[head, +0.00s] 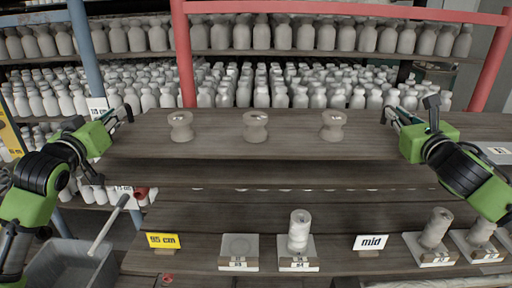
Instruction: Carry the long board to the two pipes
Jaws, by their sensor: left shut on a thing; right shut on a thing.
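The long wooden board (215,147) spans the head view from left to right, in front of me. Three pale spool-shaped clay pieces, at left (180,127), middle (255,126) and right (333,126), stand upright on it, spaced apart. My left gripper (126,115) is shut on the board's left end. My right gripper (390,117) is shut on its right end. The board looks about level. I cannot tell for sure which things are the two pipes; a blue post (88,50) and a red post (183,60) stand behind the board.
Shelves behind hold many white bottles (275,85). On the plank table below, a yellow "95 cm" card (163,241), a white "mid" card (371,242), a bare tile (238,246) and clay cylinders (299,229) stand along the front. A grey bin (75,262) is at lower left.

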